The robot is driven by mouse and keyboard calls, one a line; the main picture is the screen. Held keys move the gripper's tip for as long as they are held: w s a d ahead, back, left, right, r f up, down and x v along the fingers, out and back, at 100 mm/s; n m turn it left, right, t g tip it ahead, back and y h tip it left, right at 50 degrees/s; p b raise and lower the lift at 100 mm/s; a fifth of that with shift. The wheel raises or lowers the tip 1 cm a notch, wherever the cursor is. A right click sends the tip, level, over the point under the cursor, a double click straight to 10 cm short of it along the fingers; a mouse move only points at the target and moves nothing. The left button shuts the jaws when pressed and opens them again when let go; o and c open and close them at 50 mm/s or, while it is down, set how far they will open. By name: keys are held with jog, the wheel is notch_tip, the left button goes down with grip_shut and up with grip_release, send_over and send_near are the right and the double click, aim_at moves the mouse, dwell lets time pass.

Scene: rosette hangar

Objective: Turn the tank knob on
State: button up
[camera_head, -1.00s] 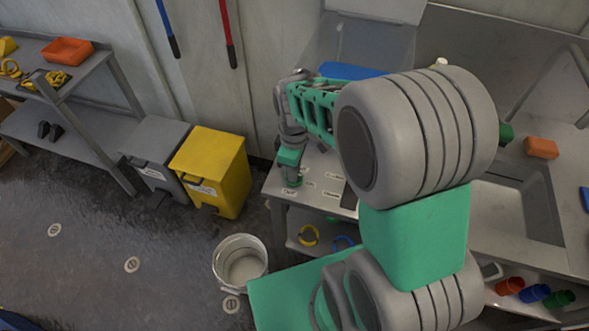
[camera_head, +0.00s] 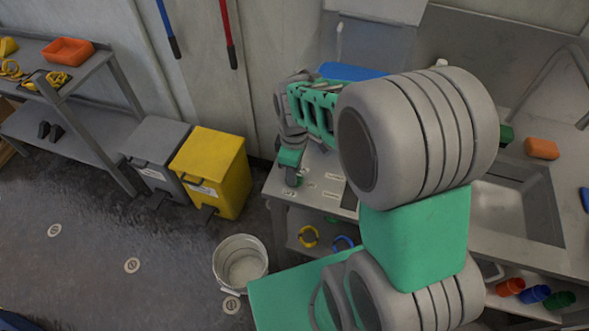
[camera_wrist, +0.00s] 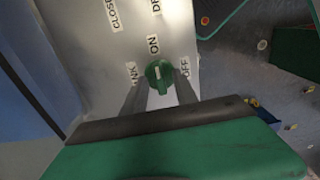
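The green tank knob (camera_wrist: 159,76) shows in the wrist view, on a pale panel with labels around it. "ON" (camera_wrist: 153,45) is above the knob, "OFF" (camera_wrist: 185,69) at its right, and a partly hidden label ending in "NK" at its left. The knob's white mark lies toward its upper part, roughly on the ON side. My gripper (camera_wrist: 160,86) has one grey finger on each side of the knob, close against it; it looks shut on it. In the head view my gripper (camera_head: 291,171) is low at the counter's left end, and the knob is mostly hidden there.
A yellow bin (camera_head: 212,172) and a grey bin (camera_head: 155,150) stand left of the counter. A white bucket (camera_head: 240,262) is on the floor. A sink (camera_head: 515,205) and an orange block (camera_head: 541,148) are at the right. My arm hides much of the counter.

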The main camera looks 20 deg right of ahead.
notch_tip(320, 180, up, 8)
jog(key=shift+f+b, duration=0.1)
jog(key=shift+b, duration=0.4)
jog(key=m, duration=0.3)
jog(key=shift+w+m, duration=0.3)
jog(key=s+f+m, duration=0.1)
jog(key=m, duration=0.1)
jog(key=s+f+m, duration=0.2)
jog(key=shift+s+m, duration=0.1)
jog(key=shift+m, duration=0.2)
jog(key=shift+s+r+m, duration=0.1)
jog(key=shift+s+m, duration=0.9)
jog(key=shift+s, duration=0.05)
notch_tip(320, 180, up, 8)
jog(key=s+t, duration=0.2)
jog(key=t, duration=0.1)
jog(key=shift+s+a+m+t, duration=0.25)
jog(key=shift+s+m+t, duration=0.05)
jog(key=shift+t, duration=0.1)
